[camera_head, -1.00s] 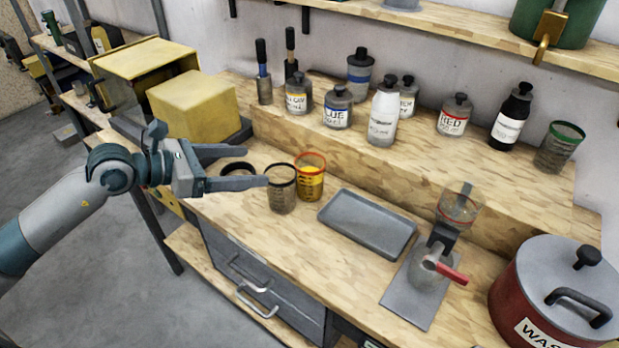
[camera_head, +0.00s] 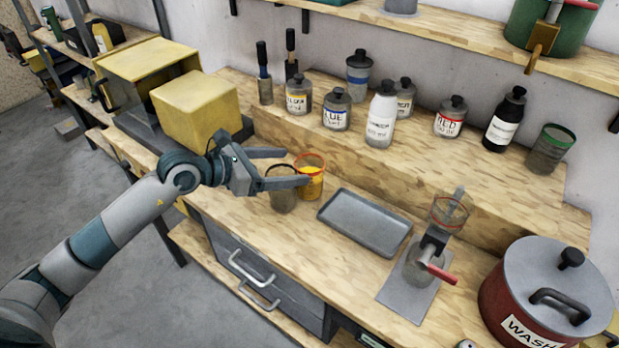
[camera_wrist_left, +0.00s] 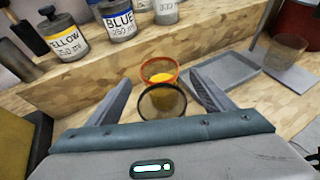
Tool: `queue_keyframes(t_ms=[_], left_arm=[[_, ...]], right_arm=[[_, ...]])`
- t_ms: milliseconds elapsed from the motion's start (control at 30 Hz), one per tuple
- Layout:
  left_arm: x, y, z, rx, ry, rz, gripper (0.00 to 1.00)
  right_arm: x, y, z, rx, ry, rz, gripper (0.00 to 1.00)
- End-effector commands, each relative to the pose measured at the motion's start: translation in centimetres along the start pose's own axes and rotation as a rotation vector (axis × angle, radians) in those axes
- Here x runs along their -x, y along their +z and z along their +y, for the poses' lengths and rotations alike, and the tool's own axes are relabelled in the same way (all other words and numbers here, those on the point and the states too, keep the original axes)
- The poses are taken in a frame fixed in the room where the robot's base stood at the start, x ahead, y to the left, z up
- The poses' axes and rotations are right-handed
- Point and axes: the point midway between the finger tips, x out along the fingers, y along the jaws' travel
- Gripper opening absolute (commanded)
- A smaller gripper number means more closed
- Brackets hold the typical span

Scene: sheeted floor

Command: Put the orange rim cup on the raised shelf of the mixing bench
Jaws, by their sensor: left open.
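The orange rim cup (camera_head: 311,178), holding yellow contents, stands on the bench's lower worktop. It also shows in the left wrist view (camera_wrist_left: 160,74), just behind a black rim cup (camera_wrist_left: 163,101). My left gripper (camera_head: 298,167) is open and roughly level over the cups. In the wrist view its fingers spread to either side of the black rim cup, with the orange rim beyond it, between and past the tips. I cannot tell whether a finger touches either cup. The raised shelf (camera_head: 420,148) runs along the back of the mixing bench. My right gripper is not in view.
Labelled bottles, brushes and a green rim cup (camera_head: 549,149) stand on the raised shelf, with bare strips along its front. A grey tray (camera_head: 365,222), a stand with a clear cup (camera_head: 450,211) and a red wash pot (camera_head: 545,295) are to the right. A yellow block (camera_head: 196,110) is left.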

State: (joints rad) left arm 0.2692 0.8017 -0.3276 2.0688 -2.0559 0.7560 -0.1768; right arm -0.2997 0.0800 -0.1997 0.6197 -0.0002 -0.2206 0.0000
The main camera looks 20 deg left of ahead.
Motion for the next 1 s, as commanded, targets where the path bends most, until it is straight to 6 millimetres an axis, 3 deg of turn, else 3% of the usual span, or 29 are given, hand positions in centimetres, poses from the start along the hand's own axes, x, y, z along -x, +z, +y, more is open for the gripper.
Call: queue_keyframes(t_ms=[333, 733, 1000], left_arm=[[-0.4, 0.2, 0.1, 0.001, 0.001, 0.0, 0.75], [-4.7, 0.2, 0.1, 0.001, 0.0, 0.0, 0.75], [-5.2, 0.0, 0.1, -0.001, 0.001, 0.0, 0.75]], right_arm=[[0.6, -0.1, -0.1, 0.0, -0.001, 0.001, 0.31], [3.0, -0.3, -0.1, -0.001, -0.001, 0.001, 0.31], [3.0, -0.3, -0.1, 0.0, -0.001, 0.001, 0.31]])
